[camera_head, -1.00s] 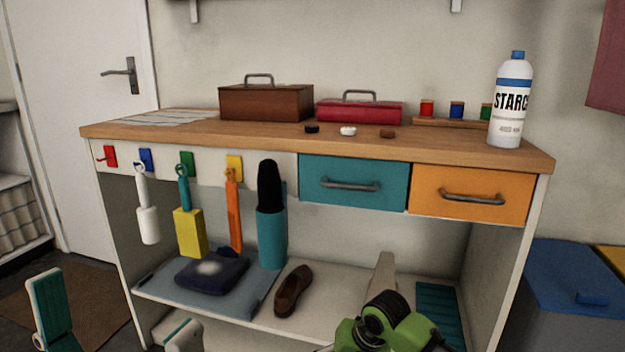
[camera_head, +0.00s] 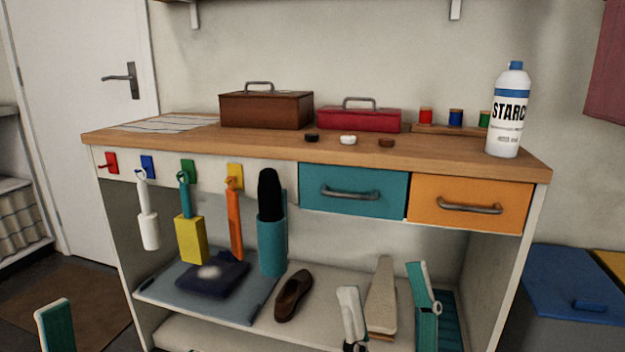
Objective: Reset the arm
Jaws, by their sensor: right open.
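My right gripper (camera_head: 385,279) is at the lower right, in front of the lower shelf. Its two teal and white fingers stand wide apart, open and empty, pointing up. A pale wooden board (camera_head: 381,300) shows between the fingers, behind them. One finger of my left gripper (camera_head: 55,325) shows at the bottom left edge. The rest of that gripper is out of the frame, so its opening cannot be seen.
The workbench (camera_head: 240,142) carries two toolboxes, spools and a starch bottle (camera_head: 508,115). Tools hang from coloured hooks under its left front. Teal (camera_head: 353,177) and orange (camera_head: 470,190) drawers are closed. A brown shoe (camera_head: 293,295) lies on the lower shelf (camera_head: 250,333).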

